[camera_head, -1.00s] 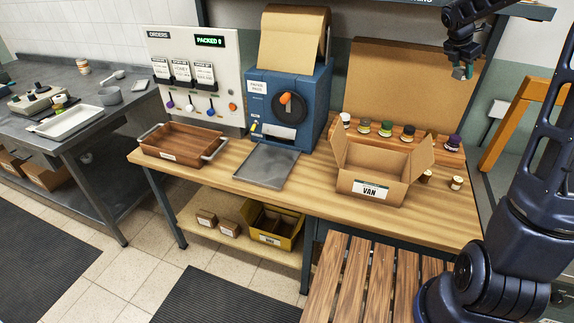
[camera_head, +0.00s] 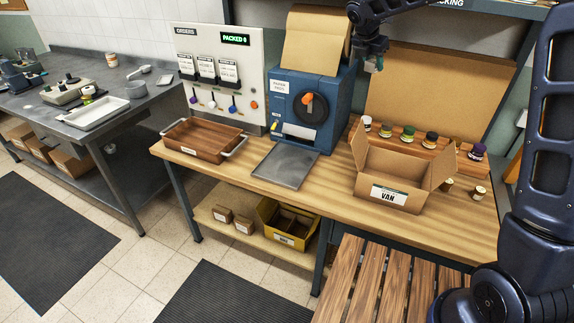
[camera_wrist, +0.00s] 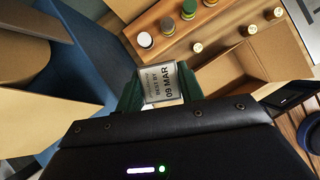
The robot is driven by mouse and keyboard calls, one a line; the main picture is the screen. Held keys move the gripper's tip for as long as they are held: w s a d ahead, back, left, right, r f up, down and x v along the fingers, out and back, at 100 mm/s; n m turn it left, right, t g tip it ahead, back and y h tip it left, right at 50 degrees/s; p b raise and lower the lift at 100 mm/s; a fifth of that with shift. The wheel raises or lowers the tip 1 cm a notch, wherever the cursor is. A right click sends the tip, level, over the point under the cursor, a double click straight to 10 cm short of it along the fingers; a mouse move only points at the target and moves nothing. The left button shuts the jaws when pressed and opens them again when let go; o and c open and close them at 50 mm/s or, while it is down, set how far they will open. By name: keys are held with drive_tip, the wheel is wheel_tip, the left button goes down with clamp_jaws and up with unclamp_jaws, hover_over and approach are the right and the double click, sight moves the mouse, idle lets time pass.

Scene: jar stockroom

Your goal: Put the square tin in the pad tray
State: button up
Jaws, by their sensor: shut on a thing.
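My gripper (camera_head: 371,60) is high over the bench, at the right edge of the blue machine. In the wrist view my gripper (camera_wrist: 160,88) has its dark green fingers shut on the square tin (camera_wrist: 163,82). The tin's pale, square face carries printed text including "09 MAR". In the head view the tin is too small to make out clearly. A flat grey tray (camera_head: 286,166), which looks like the pad tray, lies empty on the bench in front of the blue machine, below and left of my gripper.
An open cardboard box marked VAN (camera_head: 388,195) stands right of the tray, with several small jars (camera_head: 409,133) behind it. A wooden tray with handles (camera_head: 203,143) is at the left. The tall blue machine (camera_head: 303,105) stands behind the grey tray.

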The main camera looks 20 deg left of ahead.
drive_tip(key=s+a+n+y, duration=0.1)
drive_tip(key=s+a, duration=0.5)
drive_tip(key=a, duration=0.2)
drive_tip(key=s+a+n, duration=0.1)
drive_tip(key=s+a, duration=0.4)
drive_tip(key=a, duration=0.3)
drive_tip(key=n+y, duration=0.1)
drive_tip(key=n, duration=0.2)
hover_over(276, 171)
drive_tip(key=s, duration=0.2)
drive_tip(key=shift+t, duration=0.3)
wheel_tip(276, 171, down, 39)
drive_tip(key=shift+w+r, duration=0.1)
drive_tip(key=shift+r, duration=0.1)
drive_tip(key=shift+f, duration=0.1)
drive_tip(key=o, duration=1)
drive_tip(key=v, duration=1.2)
drive_tip(key=shift+d, duration=0.25)
